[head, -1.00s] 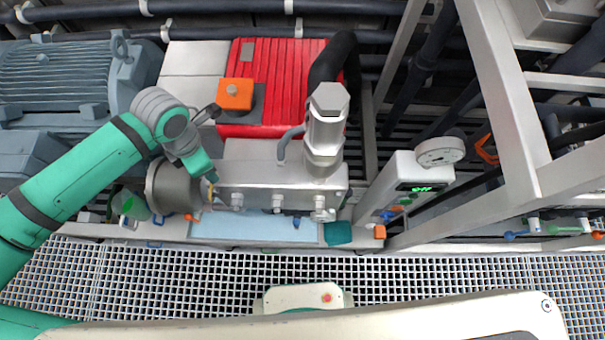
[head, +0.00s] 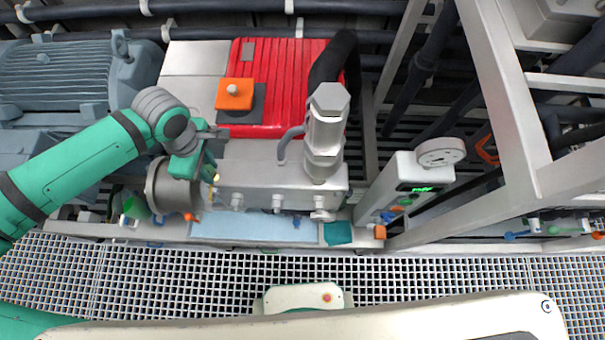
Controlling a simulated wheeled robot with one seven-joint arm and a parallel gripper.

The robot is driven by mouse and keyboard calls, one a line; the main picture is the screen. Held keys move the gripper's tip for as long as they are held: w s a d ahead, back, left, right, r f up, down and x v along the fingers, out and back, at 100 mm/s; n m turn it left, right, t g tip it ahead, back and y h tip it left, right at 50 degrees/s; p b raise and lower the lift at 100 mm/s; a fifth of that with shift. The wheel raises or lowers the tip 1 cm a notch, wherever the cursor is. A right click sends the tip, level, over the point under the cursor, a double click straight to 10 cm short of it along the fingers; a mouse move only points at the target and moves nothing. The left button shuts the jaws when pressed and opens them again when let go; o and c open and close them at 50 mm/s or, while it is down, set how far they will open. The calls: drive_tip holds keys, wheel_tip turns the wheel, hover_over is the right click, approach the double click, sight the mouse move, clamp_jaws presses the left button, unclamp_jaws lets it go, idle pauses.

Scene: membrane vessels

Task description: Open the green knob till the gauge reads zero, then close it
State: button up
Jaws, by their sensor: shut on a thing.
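My gripper (head: 212,179) is at the left end of the metal block (head: 262,180), by a dark grey cylinder (head: 172,187). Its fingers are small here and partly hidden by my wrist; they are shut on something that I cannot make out. A small yellowish piece shows at the fingertips. A round white gauge (head: 441,152) stands on the pale panel at the right; its needle is too small to read. The panel has a lit green display (head: 421,189) and a small green knob (head: 405,202), apart from my gripper. A green-handled part also shows at far right (head: 553,229).
A red ribbed housing (head: 300,80) with an orange box (head: 234,94) lies behind the block. A tall metal column (head: 325,135) rises between my gripper and the panel. Grey frame beams (head: 505,110) stand at the right. White grating (head: 200,275) runs along the front.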

drive_tip(key=m, duration=0.5)
drive_tip(key=shift+w+m, duration=0.1)
drive_tip(key=shift+m, duration=0.3)
drive_tip(key=shift+a, duration=0.1)
drive_tip(key=o, duration=0.9)
drive_tip(key=shift+o, duration=0.7)
drive_tip(key=shift+r, duration=0.25)
wheel_tip(320, 180, up, 10)
drive_tip(key=shift+r, duration=0.15)
